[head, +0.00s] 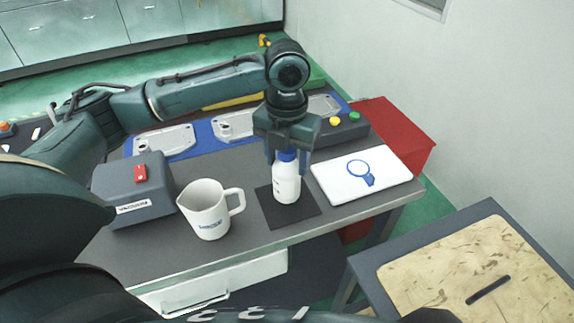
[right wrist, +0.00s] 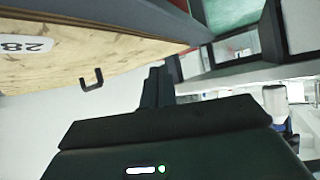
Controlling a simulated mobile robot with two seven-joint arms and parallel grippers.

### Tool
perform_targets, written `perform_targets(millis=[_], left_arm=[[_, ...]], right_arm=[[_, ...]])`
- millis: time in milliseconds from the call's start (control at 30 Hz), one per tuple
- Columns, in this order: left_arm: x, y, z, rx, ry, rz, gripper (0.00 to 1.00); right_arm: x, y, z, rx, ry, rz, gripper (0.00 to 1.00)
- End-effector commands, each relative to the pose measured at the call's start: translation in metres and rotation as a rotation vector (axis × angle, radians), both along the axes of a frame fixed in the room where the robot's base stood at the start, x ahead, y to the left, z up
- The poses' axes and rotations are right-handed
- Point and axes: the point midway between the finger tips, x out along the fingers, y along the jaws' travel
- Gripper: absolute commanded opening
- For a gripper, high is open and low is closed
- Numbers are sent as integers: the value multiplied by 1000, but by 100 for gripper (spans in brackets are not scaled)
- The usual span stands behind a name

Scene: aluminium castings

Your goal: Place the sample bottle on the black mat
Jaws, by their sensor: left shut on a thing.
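The sample bottle (head: 286,186) is white with a blue cap and upright. My left gripper (head: 288,158) comes down from above and is shut on the bottle around its cap. The black mat (head: 306,207) lies flat on the grey bench, and the bottle's base shows over its middle. I cannot tell whether the base touches the mat. My right gripper (right wrist: 157,88) shows in the right wrist view with its two dark fingers close together and nothing between them. It is away from the bottle.
A white jug (head: 205,212) stands left of the mat, beside a grey vacuum box (head: 133,194). A white board with a blue magnifier picture (head: 335,188) lies right of the mat. Castings lie on a blue mat (head: 203,133) behind. A wooden-topped table (head: 440,262) stands front right.

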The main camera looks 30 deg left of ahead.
Motion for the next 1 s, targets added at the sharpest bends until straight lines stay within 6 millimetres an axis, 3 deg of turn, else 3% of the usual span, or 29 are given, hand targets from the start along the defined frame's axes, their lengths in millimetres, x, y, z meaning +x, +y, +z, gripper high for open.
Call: perform_targets(millis=[133,500,533,767,1000], left_arm=[[0,0,-21,1,2,1,5],[0,0,-24,0,0,1,5],[0,0,-25,0,0,1,53],[0,0,-25,1,0,0,72],[0,0,-25,1,0,0,73]], right_arm=[[0,0,0,0,-1,0,0],[0,0,2,0,-1,0,0],[0,0,1,0,-1,0,0],[0,0,1,0,0,0,0],[0,0,0,-1,1,-1,0]])
